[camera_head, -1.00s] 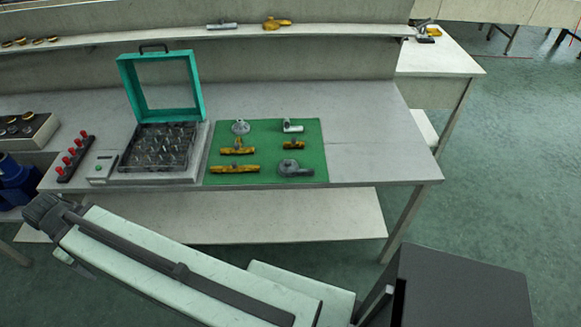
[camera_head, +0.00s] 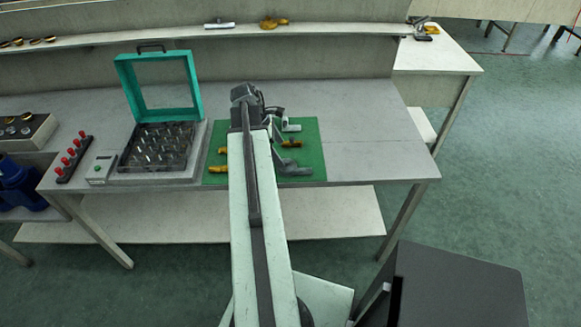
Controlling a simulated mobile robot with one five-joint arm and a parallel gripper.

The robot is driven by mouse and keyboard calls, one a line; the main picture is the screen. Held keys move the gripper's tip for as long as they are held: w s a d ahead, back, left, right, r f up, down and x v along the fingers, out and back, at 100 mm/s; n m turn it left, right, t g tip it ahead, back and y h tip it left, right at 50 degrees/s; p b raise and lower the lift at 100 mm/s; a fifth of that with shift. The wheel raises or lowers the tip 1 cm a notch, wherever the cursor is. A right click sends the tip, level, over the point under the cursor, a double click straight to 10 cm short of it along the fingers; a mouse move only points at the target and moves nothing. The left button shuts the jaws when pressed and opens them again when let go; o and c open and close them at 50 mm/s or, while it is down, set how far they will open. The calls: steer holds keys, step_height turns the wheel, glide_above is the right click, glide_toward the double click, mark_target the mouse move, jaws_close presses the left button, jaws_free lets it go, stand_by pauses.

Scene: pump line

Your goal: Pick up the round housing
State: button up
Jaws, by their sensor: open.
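A grey rounded part (camera_head: 292,169), which looks like the round housing, lies at the lower right of the green mat (camera_head: 312,150). My arm hides its left side. Another grey round part seen earlier at the mat's upper left is now hidden behind my arm, so I cannot tell for certain which is the housing. My gripper (camera_head: 275,132) is over the mat's upper middle, above and left of the visible grey part. It is small and partly hidden by my wrist, open, with nothing seen held in it.
A yellow fitting (camera_head: 292,143) and a pale fitting (camera_head: 291,127) lie on the mat's right side. The bench (camera_head: 370,150) is clear right of the mat.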

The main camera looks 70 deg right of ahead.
mark_target(285, 160)
steer(key=b+x, duration=0.3)
steer(key=x, duration=0.1)
steer(key=b+x, duration=0.3)
steer(key=shift+w+f+b, duration=0.1)
steer(key=shift+f+b, duration=0.2)
steer(key=shift+f, duration=0.1)
steer(key=shift+r, duration=0.2)
steer(key=c, duration=1.9)
steer(key=shift+o, duration=0.2)
step_height(285, 160, up, 10)
steer(key=p, duration=1)
steer(key=shift+r+p, duration=0.15)
steer(key=shift+p, duration=0.2)
